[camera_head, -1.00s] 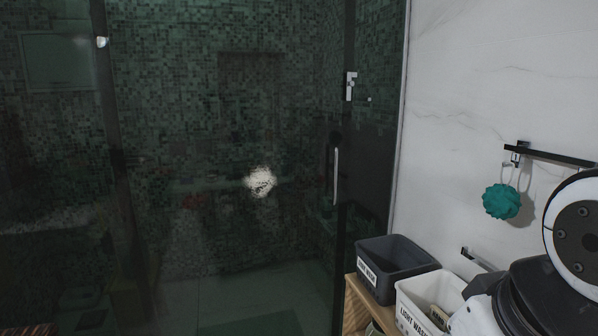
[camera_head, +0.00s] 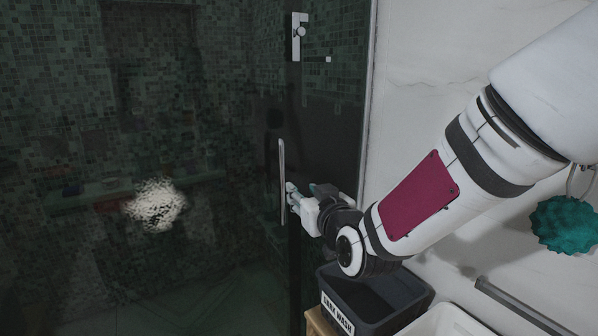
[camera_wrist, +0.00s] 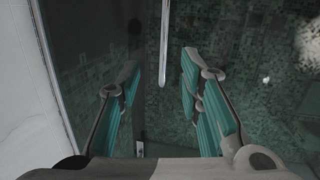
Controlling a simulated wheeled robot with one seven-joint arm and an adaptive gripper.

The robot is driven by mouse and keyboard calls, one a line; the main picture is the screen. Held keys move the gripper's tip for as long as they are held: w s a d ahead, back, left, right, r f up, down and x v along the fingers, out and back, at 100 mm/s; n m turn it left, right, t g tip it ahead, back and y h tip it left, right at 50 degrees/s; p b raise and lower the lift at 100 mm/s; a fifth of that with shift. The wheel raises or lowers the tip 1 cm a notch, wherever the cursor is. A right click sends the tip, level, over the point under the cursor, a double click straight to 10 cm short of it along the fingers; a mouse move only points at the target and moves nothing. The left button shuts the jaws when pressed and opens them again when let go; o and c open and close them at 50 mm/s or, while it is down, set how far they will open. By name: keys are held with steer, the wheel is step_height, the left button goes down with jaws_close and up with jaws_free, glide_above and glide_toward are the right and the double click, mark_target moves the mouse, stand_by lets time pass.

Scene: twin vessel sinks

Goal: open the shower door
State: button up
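The shower door (camera_head: 215,120) is dark glass and looks shut, with mosaic tile visible behind it. Its handle (camera_head: 282,180) is a slim vertical silver bar near the right edge of the glass. My gripper (camera_head: 291,197) is just right of the handle's lower half in the head view. In the wrist view my gripper (camera_wrist: 160,68) is open, with teal-padded fingers spread apart. The handle (camera_wrist: 164,45) shows there between the two fingers, its lower end near the fingertips. I cannot tell whether a finger touches the bar.
A dark wash bin (camera_head: 375,300) stands below my forearm on a wooden shelf, beside a white bin (camera_head: 445,322). A towel bar (camera_head: 520,308) and a teal sponge (camera_head: 565,224) are on the right wall. A metal hinge (camera_head: 299,38) is above the handle.

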mark_target(282, 168)
steer(key=shift+t+y, duration=0.3)
steer(key=shift+t, duration=0.4)
steer(key=x, duration=1.5)
steer(key=shift+a+r, duration=0.25)
steer(key=shift+a, duration=0.1)
steer(key=shift+c, duration=0.5)
jaws_close()
